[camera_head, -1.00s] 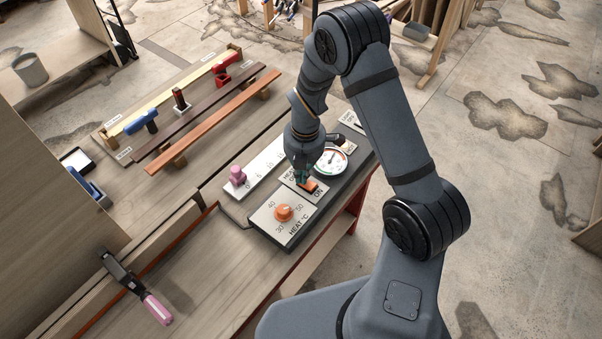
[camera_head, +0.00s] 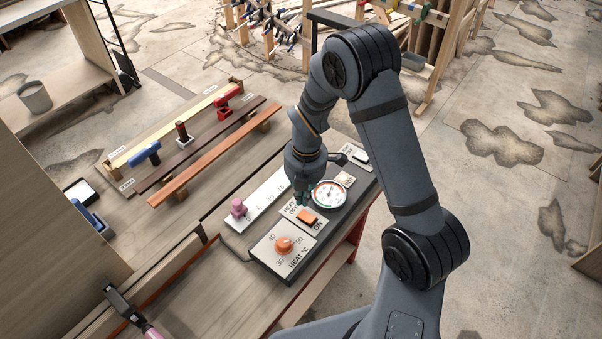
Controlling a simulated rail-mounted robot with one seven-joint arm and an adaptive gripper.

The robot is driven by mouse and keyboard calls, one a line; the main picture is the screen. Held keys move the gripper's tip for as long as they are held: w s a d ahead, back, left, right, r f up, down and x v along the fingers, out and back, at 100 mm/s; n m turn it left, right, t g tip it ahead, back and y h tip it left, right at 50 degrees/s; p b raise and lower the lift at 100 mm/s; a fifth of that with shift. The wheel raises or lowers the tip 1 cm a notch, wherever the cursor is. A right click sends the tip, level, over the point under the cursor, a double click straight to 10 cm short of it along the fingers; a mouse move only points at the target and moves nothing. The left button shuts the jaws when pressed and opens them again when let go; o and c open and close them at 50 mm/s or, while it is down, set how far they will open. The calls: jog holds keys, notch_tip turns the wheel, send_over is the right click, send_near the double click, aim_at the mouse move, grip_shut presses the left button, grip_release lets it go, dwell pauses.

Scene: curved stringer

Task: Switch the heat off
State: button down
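The heat switch (camera_head: 307,216) is a small orange rocker on a pale plate of the dark control panel, between a label reading HEAT OFF and one reading ON. Which way the rocker is tilted is too small to tell. My gripper (camera_head: 302,199) points down just beyond the switch, over the HEAT OFF end of the plate, and partly hides that label. Its teal fingertips are close together and small, so I cannot tell whether they are open or shut, or touching the panel. An orange HEAT °C knob (camera_head: 284,245) sits nearer the front.
A round gauge (camera_head: 329,195) stands close right of my gripper. A pink knob (camera_head: 238,208) sits on a scaled strip to the left. Wooden strips with blue, brown and red clamps (camera_head: 222,103) lie farther back on the bench. A pink-handled clamp (camera_head: 135,308) is at front left.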

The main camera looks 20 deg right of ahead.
notch_tip(320, 180, up, 8)
jog(key=b, duration=0.1)
jog(key=shift+w+a+r, duration=0.25)
jog(key=shift+w+a, duration=0.05)
jog(key=shift+w, duration=0.1)
jog(key=f, duration=0.6)
jog(key=f+b, duration=0.1)
jog(key=f, duration=0.3)
jog(key=shift+s+d, duration=0.25)
jog(key=shift+d, duration=0.1)
jog(key=shift+b, duration=0.7)
jog(key=shift+s+r+t+b, duration=0.15)
jog(key=shift+t+b, duration=0.25)
jog(key=shift+b, duration=0.4)
notch_tip(320, 180, up, 7)
jog(key=shift+s+d, duration=0.25)
jog(key=shift+s, duration=0.15)
